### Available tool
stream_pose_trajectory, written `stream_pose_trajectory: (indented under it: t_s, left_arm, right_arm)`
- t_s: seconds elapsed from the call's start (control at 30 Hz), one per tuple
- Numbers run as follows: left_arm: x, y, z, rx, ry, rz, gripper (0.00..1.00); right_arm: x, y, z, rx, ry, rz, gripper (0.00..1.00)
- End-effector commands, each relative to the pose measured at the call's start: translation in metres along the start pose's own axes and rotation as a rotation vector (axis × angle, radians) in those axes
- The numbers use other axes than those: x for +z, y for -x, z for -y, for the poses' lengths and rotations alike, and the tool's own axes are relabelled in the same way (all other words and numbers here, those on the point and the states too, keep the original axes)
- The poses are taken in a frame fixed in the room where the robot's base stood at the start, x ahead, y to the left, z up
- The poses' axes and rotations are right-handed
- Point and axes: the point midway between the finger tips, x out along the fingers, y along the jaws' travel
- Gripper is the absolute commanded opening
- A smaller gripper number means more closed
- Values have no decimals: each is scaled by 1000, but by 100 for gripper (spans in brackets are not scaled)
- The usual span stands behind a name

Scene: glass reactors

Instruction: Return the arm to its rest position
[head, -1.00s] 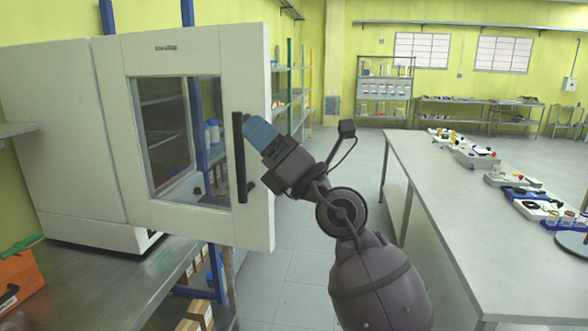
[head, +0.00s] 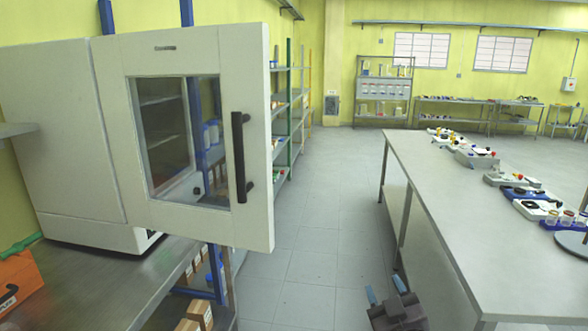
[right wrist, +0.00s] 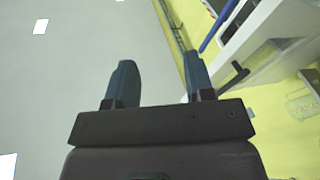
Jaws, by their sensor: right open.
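My right gripper (head: 385,297) is low at the bottom of the head view, in the aisle between the oven and the long bench. Its blue fingers (right wrist: 158,85) are apart and empty in the right wrist view. A white cabinet oven stands at the left with its windowed door (head: 258,150) swung open. The dark door handle (head: 239,155) is well apart from my gripper. The handle (right wrist: 233,78) also shows beyond the fingers in the right wrist view. My left gripper is not in view.
A long steel bench (head: 450,220) with several small instruments stands at the right, close to my right gripper. A steel table (head: 95,280) bears the oven and an orange box (head: 18,282). The floor aisle (head: 325,200) ahead is clear.

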Motion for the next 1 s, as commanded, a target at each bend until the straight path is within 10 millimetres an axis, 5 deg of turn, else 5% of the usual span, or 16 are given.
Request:
stream_pose_trajectory:
  t_s: [0.03,0.2,0.5,0.7,1.0]
  left_arm:
    - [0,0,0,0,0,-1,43]
    - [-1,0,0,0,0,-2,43]
    - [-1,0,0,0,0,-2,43]
    - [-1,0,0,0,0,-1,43]
    - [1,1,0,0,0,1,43]
  right_arm:
    - [30,20,3,-19,-60,77,48]
    - [108,87,12,-61,-237,290,48]
    - [199,219,16,-55,-313,566,48]
    - [222,272,20,-52,-313,665,48]
    - [226,281,21,-51,-313,682,48]
